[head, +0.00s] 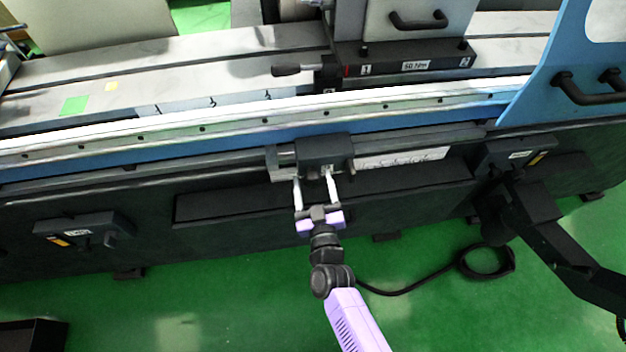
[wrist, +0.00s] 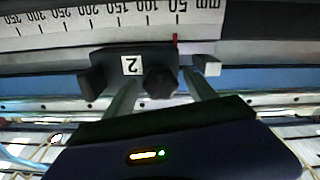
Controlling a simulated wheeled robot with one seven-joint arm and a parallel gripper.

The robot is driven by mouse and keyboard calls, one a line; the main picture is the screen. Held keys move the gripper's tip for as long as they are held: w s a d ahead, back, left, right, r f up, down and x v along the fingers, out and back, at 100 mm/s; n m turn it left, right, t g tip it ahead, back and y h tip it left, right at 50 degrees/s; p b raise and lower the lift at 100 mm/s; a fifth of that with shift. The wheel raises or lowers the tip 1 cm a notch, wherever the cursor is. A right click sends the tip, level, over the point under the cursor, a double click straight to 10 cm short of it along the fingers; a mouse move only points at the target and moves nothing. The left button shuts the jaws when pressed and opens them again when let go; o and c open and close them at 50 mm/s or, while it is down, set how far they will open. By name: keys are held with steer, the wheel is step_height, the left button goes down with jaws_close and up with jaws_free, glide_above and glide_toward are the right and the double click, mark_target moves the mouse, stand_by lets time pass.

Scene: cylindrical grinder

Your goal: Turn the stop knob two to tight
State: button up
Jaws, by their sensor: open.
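The stop knob two (wrist: 160,82) is a dark lobed knob on the front of a black stop block (wrist: 108,60) with a white "2" label (wrist: 131,65), in the wrist view. The block also shows in the head view (head: 325,151), where the knob itself cannot be made out. My gripper (head: 315,180) is open, with its two pale fingers reaching up to the block. In the wrist view my gripper (wrist: 158,88) has one finger on each side of the knob. I cannot tell whether either finger touches it.
A millimetre scale (wrist: 100,20) runs behind the block. Above it in the head view are the blue rail (head: 400,112) and the table (head: 220,45). Dark control boxes sit at left (head: 85,228) and right (head: 515,152). A black cable (head: 410,288) lies on the green floor.

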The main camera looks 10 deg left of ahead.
steer(key=shift+w+a, duration=0.15)
steer(key=shift+w, duration=0.55)
steer(key=c, duration=1.4)
